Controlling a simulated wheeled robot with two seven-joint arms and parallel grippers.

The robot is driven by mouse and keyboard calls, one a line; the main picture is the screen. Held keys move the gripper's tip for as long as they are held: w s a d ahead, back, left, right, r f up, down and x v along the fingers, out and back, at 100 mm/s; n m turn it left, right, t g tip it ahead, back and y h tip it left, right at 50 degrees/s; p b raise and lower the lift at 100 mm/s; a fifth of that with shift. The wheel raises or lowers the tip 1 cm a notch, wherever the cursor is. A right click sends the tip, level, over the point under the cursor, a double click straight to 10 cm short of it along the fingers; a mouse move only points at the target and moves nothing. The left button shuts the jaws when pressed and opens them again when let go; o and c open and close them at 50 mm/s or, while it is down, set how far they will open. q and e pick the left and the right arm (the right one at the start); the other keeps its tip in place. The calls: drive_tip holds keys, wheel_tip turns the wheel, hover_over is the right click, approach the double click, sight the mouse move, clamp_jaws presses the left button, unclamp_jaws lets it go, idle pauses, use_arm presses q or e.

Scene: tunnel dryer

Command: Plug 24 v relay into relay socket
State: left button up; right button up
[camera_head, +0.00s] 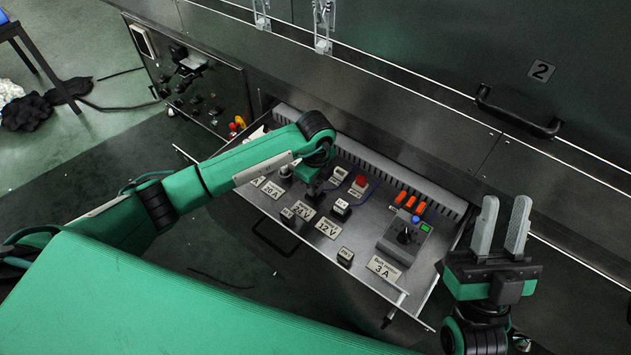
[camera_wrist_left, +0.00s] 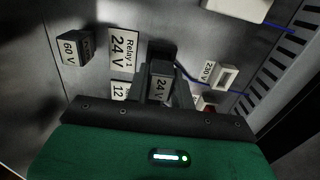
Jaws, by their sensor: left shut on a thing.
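My left gripper (camera_wrist_left: 160,92) is shut on the 24 V relay (camera_wrist_left: 161,82), a small dark block with a pale "24 V" face. It holds the relay low over the drawer panel, close to the "Relay 1 24 V" label (camera_wrist_left: 123,48). A dark block (camera_wrist_left: 162,50), possibly the relay socket, shows just behind the relay; whether they touch I cannot tell. In the head view, my left arm hides the relay, and the 24 V label (camera_head: 303,210) shows below the gripper. My right gripper (camera_head: 505,205) is open and empty, right of the drawer.
The drawer's raised edges surround the panel. A cabinet handle (camera_head: 517,112) juts out at upper right.

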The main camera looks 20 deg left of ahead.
use_arm(q)
drive_tip(key=shift+p, duration=0.85)
idle(1.6)
drive_tip(key=shift+f+b, duration=0.65)
drive_tip(key=shift+f, duration=0.5)
drive_tip(key=o, duration=1)
drive_tip(key=shift+o, duration=0.2)
